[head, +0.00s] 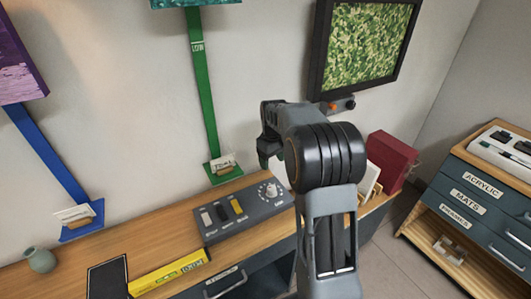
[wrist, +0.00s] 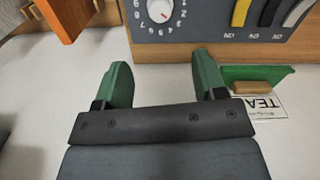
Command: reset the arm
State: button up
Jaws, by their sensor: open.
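My gripper (head: 266,150) is raised in front of the wall, above the wooden bench, in the head view; the arm partly hides it. In the wrist view its two green fingers (wrist: 162,82) stand apart with nothing between them. Beyond the fingers, the wrist view shows the grey control panel (wrist: 205,42) with a white dial (wrist: 160,10) and several switches. A green ledge (wrist: 285,74) with a wooden block and a label is to the right of the fingers there.
The wooden bench (head: 138,233) carries the control panel (head: 225,225), a yellow level (head: 170,272) and a vase (head: 40,260). A red box (head: 393,158) stands right of my arm. A framed green picture (head: 362,45) hangs above. A drawer cabinet (head: 480,190) stands at right, with open floor before it.

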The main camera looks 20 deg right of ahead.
jog(key=s+a+r+m+t, duration=0.1)
jog(key=s+a, duration=0.4)
jog(key=s, duration=0.6)
jog(key=s+a+r+m+t, duration=0.2)
jog(key=s+a, duration=0.3)
jog(key=s, duration=0.6)
jog(key=shift+a+r+t, duration=0.3)
jog(key=shift+t, duration=0.1)
